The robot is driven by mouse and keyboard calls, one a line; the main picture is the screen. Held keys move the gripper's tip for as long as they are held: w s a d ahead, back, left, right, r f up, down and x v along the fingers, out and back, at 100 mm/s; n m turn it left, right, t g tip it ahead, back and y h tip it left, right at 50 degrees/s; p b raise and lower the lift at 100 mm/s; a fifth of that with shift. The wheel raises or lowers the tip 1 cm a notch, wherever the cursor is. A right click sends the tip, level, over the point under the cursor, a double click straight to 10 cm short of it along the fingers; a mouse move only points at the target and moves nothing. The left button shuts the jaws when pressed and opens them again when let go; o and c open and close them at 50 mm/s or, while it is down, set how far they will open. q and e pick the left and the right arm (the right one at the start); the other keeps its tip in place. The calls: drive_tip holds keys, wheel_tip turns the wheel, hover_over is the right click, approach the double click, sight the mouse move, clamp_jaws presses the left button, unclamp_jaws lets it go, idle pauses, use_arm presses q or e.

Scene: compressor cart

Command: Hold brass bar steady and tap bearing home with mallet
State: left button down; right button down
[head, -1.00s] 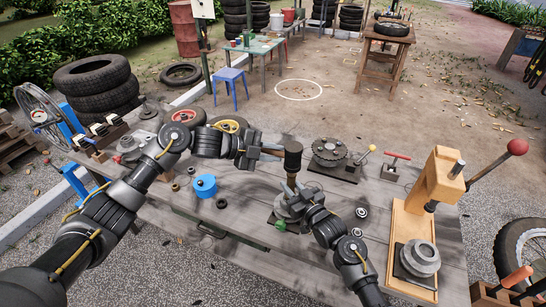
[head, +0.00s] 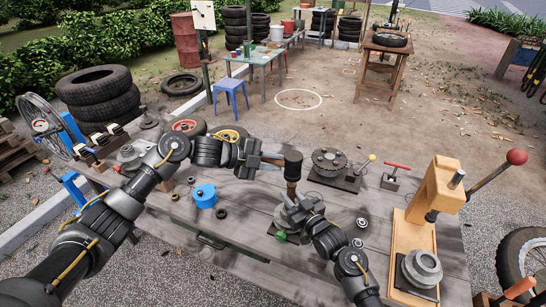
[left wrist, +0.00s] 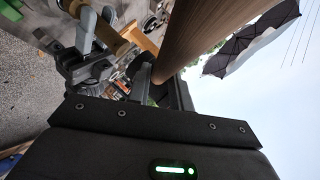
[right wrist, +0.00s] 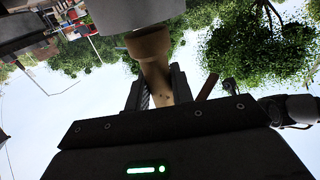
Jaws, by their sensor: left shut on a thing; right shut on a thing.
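The mallet's dark brown head (head: 292,160) stands upright over the bench. My left gripper (head: 268,160) is shut on its handle, left of the head; the wooden handle (left wrist: 200,38) shows large in the left wrist view. The brass bar (head: 291,189) is upright just below the mallet head; I cannot tell whether they touch. My right gripper (head: 297,207) is shut on the bar, also seen in the right wrist view (right wrist: 158,88). Below the bar is a grey round housing (head: 283,224) on the bench. The bearing's seat is hidden by my right gripper.
A wooden press (head: 433,200) with a red-knobbed lever stands at right. A blue spool (head: 204,196) lies at left on the bench (head: 240,212). Loose rings lie right of my right gripper.

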drive_tip(key=shift+r, duration=0.1)
drive_tip(key=shift+w, duration=0.1)
use_arm(q)
wheel_tip(320, 180, down, 2)
drive_tip(key=shift+f, duration=0.2)
drive_tip(key=shift+r, duration=2.35)
use_arm(e)
drive_tip(key=c, duration=1.1)
unclamp_jaws()
